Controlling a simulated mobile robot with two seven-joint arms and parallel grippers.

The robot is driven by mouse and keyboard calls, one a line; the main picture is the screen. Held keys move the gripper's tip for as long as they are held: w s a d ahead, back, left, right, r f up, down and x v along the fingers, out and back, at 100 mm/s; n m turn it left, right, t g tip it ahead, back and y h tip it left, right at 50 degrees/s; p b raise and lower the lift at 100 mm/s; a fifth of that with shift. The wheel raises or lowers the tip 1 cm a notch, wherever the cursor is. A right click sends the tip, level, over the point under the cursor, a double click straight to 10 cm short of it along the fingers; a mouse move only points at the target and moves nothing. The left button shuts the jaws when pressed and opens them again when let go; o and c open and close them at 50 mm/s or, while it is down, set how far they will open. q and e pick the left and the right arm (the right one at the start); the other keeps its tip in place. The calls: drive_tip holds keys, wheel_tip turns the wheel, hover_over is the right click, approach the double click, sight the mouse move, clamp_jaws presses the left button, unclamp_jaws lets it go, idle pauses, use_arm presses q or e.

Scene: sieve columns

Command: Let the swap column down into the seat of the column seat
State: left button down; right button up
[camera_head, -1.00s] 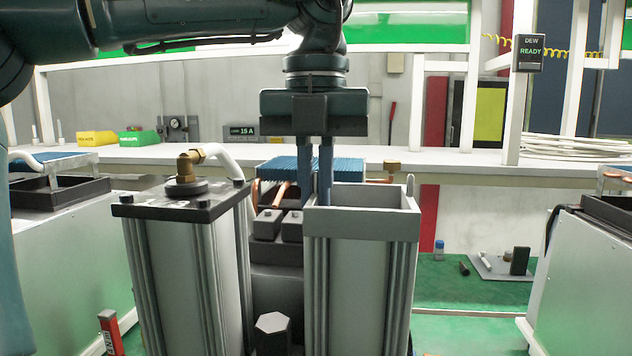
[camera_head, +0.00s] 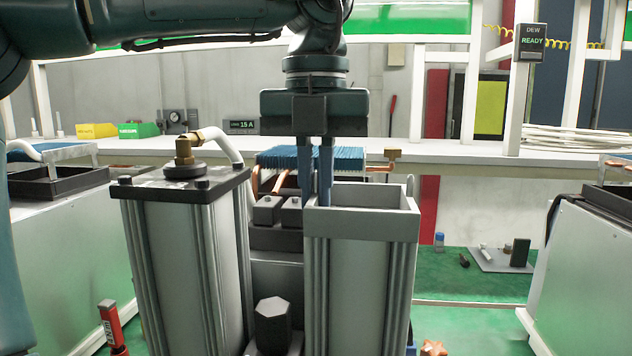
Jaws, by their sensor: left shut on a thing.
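The swap column (camera_head: 360,275) is a tall grey square column with ribbed corners and an open top, roughly upright in the middle of the head view. My left gripper (camera_head: 315,198) comes down from above and is shut on its left wall near the top rim, one finger inside the opening. The column's lower end is cut off by the bottom edge of the picture. The seat of the column seat cannot be made out, so I cannot tell whether the column touches it. My right gripper is not in view.
A similar column with a black cap (camera_head: 215,183) and brass fitting with a white hose stands close on the left. A dark hexagonal post (camera_head: 272,325) and grey blocks (camera_head: 268,211) are between them. A white cabinet (camera_head: 590,270) stands right; green floor (camera_head: 465,330) shows between.

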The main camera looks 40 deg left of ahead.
use_arm(q)
drive_tip(key=c, duration=1.6)
unclamp_jaws()
drive_tip(key=shift+o, duration=0.6)
drive_tip(key=shift+f, duration=0.1)
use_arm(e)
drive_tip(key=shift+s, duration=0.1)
